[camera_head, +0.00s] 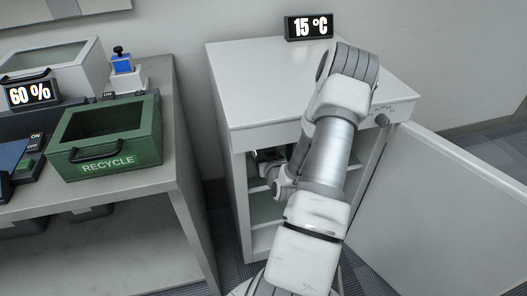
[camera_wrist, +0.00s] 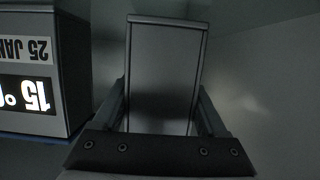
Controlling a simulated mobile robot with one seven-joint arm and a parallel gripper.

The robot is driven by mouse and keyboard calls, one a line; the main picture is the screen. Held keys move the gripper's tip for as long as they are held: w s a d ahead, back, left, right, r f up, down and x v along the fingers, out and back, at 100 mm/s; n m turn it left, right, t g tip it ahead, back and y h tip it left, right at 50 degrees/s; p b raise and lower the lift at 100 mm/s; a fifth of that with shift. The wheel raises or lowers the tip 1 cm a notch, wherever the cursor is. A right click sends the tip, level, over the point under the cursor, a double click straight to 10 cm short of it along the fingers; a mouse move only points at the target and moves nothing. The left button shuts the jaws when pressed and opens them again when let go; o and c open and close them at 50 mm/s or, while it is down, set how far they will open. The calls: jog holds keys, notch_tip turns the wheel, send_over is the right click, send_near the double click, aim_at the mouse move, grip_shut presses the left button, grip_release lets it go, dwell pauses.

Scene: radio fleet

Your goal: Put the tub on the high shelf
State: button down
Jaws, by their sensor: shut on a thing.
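In the wrist view my gripper (camera_wrist: 162,108) is shut on a plain grey box-like thing, which I take to be the tub (camera_wrist: 165,65). One finger lies along each side of it. In the head view my gripper (camera_head: 268,157) reaches through the open front of the white cabinet (camera_head: 290,85), into its upper compartment. The tub cannot be made out there, as the arm and cabinet hide it. A shelf edge (camera_head: 259,189) shows below the gripper. Whether the tub touches a shelf is not clear.
The cabinet door (camera_head: 445,215) hangs open at right. A green RECYCLE bin (camera_head: 105,140) stands on the left table (camera_head: 150,190).

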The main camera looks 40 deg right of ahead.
jog(key=shift+f, duration=0.2)
grip_release()
jog(key=p+v, duration=0.8)
jog(key=v, duration=0.9)
jog(key=shift+p, duration=0.35)
jog(key=shift+s+a, duration=0.1)
